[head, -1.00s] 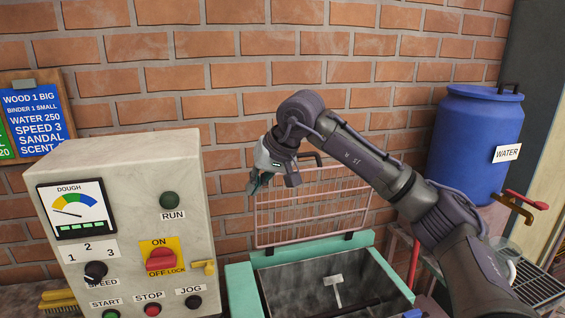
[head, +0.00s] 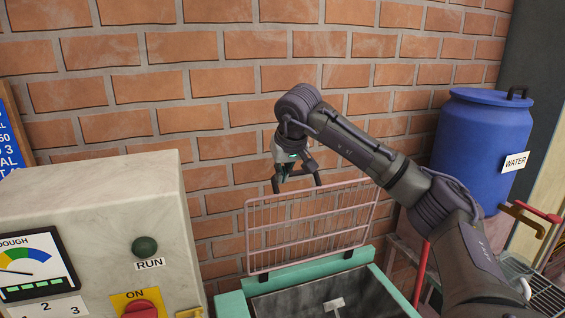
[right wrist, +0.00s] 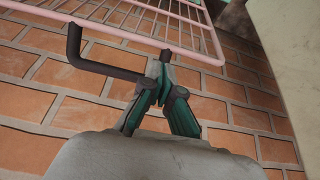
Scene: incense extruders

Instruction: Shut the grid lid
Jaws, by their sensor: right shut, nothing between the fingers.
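The grid lid (head: 308,228) is a pink wire grid. It stands raised at the back edge of the teal trough (head: 310,274), leaning near the brick wall. A dark U-shaped handle (head: 318,180) is on its top edge. My left gripper is out of view.
A pale control box (head: 95,215) with a RUN button stands left of the trough. A blue water barrel (head: 478,145) with a tap stands to the right. The brick wall is close behind the lid. The trough's opening is uncovered, with a pale T-shaped part inside (head: 334,305).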

